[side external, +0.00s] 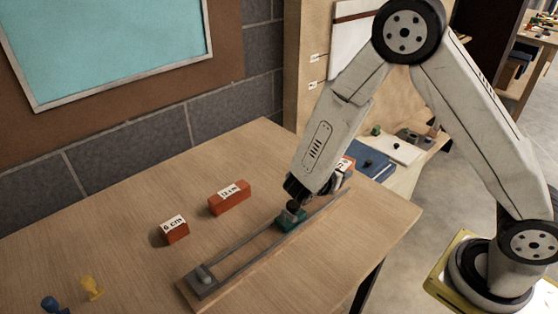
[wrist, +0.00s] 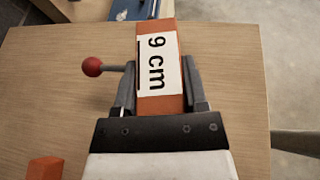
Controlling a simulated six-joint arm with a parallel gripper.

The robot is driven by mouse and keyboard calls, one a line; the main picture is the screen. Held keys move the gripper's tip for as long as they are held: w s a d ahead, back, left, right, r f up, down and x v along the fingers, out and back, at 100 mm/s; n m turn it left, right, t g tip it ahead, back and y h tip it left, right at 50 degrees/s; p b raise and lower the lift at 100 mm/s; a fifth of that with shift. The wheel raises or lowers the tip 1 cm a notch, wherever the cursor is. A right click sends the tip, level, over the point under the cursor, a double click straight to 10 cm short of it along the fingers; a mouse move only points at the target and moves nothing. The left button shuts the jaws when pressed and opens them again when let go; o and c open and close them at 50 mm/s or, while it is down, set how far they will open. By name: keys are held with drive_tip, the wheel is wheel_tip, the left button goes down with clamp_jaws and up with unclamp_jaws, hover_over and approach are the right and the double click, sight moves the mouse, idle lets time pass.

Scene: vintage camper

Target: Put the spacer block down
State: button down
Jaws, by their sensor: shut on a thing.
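My gripper (wrist: 160,95) is shut on the orange-red spacer block (wrist: 158,100) in the wrist view. The block has a white label reading "9 cm", lies lengthwise between the two grey fingers and reaches past their tips. In the side view, the end of my gripper (side external: 303,188) is over the right part of the table, and most of its jaws are hidden by my arm. A labelled orange-red block (side external: 348,163) shows partly behind my arm there. I cannot tell how far the held block is above the table.
On the wooden table (side external: 120,205) lie a 6 cm block (side external: 174,230) and a 12 cm block (side external: 230,198). A long rail fixture (side external: 237,262) with a green slider (side external: 288,222) runs along the front. Yellow (side external: 92,288) and blue (side external: 52,305) pieces stand front left. A red-knobbed lever (wrist: 93,67) is beside my gripper.

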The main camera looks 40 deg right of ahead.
drive_tip(key=w+a+r+n+t+y, duration=0.2)
drive_tip(key=w+a+n+t+y, duration=0.1)
drive_tip(key=w+n+t, duration=0.3)
drive_tip(key=shift+r+n+t+y, duration=0.3)
drive_tip(key=shift+n+t, duration=0.3)
drive_tip(key=shift+t, duration=0.2)
drive_tip(key=shift+w+a, duration=0.1)
drive_tip(key=shift+w, duration=0.1)
drive_tip(key=w+f, duration=0.2)
drive_tip(key=w, duration=0.2)
drive_tip(key=w+f, duration=0.3)
drive_tip(key=w, duration=0.1)
drive_tip(key=w+f, duration=0.3)
drive_tip(key=w, duration=0.1)
drive_tip(key=shift+w+d, duration=0.1)
drive_tip(key=shift+d, duration=0.25)
drive_tip(key=shift+w+f, duration=0.55)
drive_tip(key=shift+f, duration=0.1)
drive_tip(key=shift+f, duration=0.1)
